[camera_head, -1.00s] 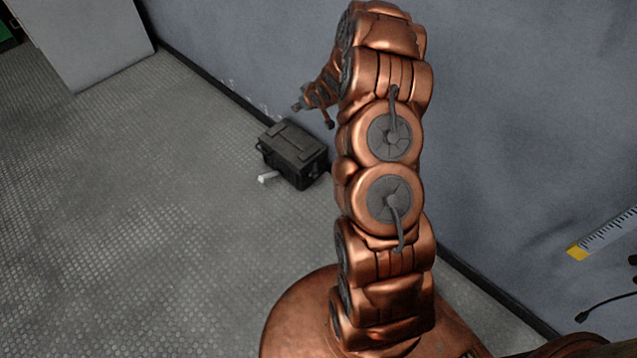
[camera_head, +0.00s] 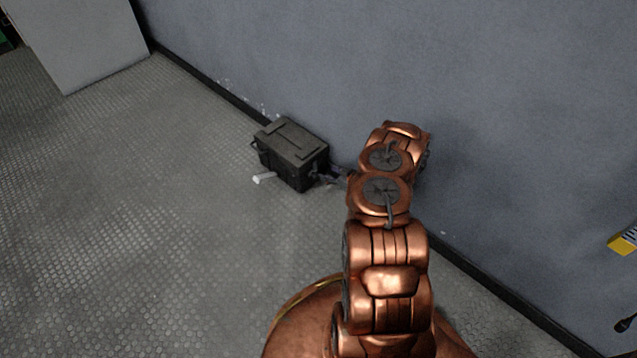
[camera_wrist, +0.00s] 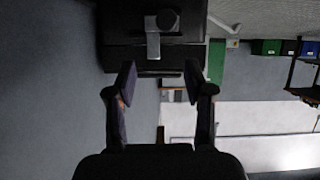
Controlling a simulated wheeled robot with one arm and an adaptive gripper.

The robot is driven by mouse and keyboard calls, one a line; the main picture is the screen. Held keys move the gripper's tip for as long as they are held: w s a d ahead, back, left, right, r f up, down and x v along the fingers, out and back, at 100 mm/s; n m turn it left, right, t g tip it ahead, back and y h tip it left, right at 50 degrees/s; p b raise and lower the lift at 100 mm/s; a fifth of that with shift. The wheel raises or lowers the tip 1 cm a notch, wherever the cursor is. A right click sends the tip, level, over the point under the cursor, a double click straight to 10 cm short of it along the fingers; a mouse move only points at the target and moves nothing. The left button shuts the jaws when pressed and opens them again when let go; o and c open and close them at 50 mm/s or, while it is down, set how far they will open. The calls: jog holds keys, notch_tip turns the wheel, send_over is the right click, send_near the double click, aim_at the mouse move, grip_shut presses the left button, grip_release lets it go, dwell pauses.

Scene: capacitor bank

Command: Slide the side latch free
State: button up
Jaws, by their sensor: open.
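A dark ammo-style box (camera_head: 286,158) stands on the floor close to the wall in the head view. In the wrist view its dark side (camera_wrist: 120,25) fills the upper middle. A grey side latch (camera_wrist: 153,42) with a round dark knob (camera_wrist: 167,19) sits on that side. My gripper (camera_wrist: 160,80) is open and empty, its two fingers spread to either side below the latch, apart from it as far as I can tell. In the head view my gripper (camera_head: 330,178) is small and dark beside the box's right end, and the latch is hard to make out there.
A pale handle-like piece (camera_head: 264,178) sticks out from the box's front left. The wall (camera_head: 340,70) rises close behind the box. The floor (camera_head: 130,220) to the left is clear. A pale panel (camera_head: 80,40) stands at far left.

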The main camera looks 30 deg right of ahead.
aim_at(317, 177)
jog(key=w+f+b, duration=0.1)
jog(key=w+a+f+b, duration=0.1)
jog(key=f, duration=0.1)
jog(key=w+f+b, duration=0.1)
jog(key=w+f, duration=0.1)
jog(key=shift+a+f+b, duration=0.2)
jog(key=shift+a+b, duration=0.15)
jog(key=shift+a, duration=0.05)
jog(key=shift+w+a+f, duration=0.1)
jog(key=shift+w+f, duration=0.05)
jog(key=shift+w, duration=0.4)
jog(key=shift+c, duration=0.2)
grip_shut()
